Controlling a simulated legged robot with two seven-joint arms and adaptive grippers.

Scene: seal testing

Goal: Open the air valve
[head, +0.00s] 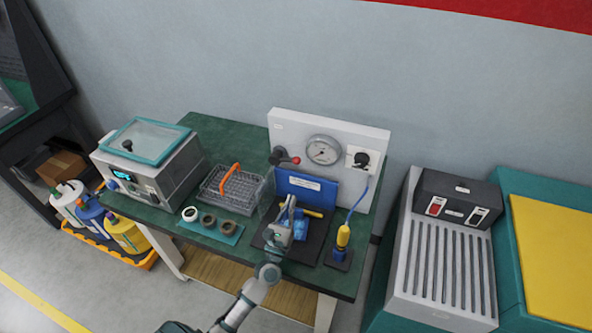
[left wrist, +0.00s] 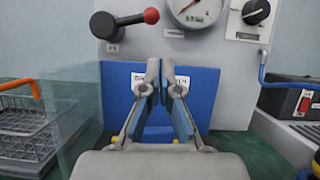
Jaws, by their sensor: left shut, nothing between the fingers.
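A lever valve with a black hub and a red knob (head: 284,158) is on the white upright panel (head: 360,133), left of a round gauge (head: 323,150). In the left wrist view the lever (left wrist: 126,22) shows at the top left, its red knob pointing right. My left gripper (head: 288,207) is shut and empty. It is over the dark fixture in front of the panel, below and apart from the lever. In the left wrist view its fingertips (left wrist: 161,72) are in front of the blue plate (left wrist: 205,88). My right gripper is not in view.
A wire basket (head: 230,188) with an orange handle, a lidded bath (head: 150,165) and a tray of rings (head: 212,228) are to the left. A yellow-and-blue tool (head: 343,238) stands at the right.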

